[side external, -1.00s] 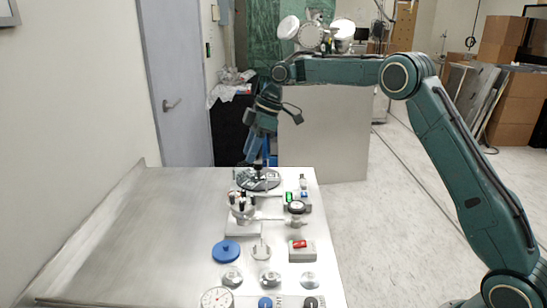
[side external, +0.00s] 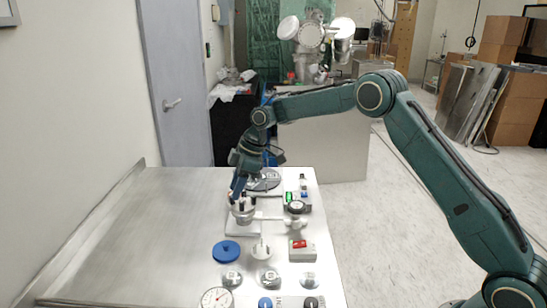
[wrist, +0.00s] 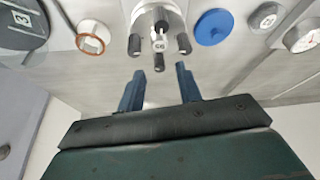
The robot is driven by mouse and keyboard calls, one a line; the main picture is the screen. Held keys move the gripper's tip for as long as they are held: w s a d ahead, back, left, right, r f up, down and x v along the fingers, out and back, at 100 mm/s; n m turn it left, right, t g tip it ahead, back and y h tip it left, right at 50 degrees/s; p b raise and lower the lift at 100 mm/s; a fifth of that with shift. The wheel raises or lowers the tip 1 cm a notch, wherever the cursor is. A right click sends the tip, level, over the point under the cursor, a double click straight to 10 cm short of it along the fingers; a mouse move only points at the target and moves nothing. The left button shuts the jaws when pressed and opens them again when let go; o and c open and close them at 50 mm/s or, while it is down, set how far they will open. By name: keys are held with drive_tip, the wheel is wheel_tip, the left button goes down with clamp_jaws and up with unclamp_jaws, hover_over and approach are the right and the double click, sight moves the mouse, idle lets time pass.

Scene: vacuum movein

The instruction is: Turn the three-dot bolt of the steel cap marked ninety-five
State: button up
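A round steel cap (side external: 242,215) with several black-headed bolts stands on a pale plate at the table's middle. It also shows at the top of the wrist view (wrist: 158,18), where a small light tag (wrist: 159,45) has a mark too small to read surely. Black bolt heads surround the tag, one at left (wrist: 135,44), one at right (wrist: 183,43) and one nearest me (wrist: 159,63). I cannot make out dots on any. My gripper (wrist: 160,80) is open and empty, its two blue fingertips apart, just short of the nearest bolt. In the side view, it partly hides the cap.
A dark numbered disc (side external: 265,179) lies behind the cap. A blue knob (side external: 226,251), a box with a red switch (side external: 302,251), a dial gauge (side external: 216,299) and several small steel caps stand nearer the camera. The steel table (side external: 120,235) is clear at left.

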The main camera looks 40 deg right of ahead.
drive_tip(key=shift+x, duration=1.25)
clamp_jaws()
drive_tip(key=shift+m, duration=0.5)
drive_tip(key=m, duration=0.2)
drive_tip(key=m+t+h, duration=0.1)
drive_tip(key=m, duration=0.1)
drive_tip(key=shift+s+a+t, duration=0.1)
drive_tip(key=shift+a+t, duration=0.05)
drive_tip(key=shift+t, duration=0.15)
drive_tip(key=m+h, duration=0.1)
drive_tip(key=m, duration=0.2)
drive_tip(key=m+h, duration=0.1)
drive_tip(key=m, duration=0.1)
drive_tip(key=shift+a+m+t, duration=0.1)
drive_tip(key=shift+m+t, duration=0.3)
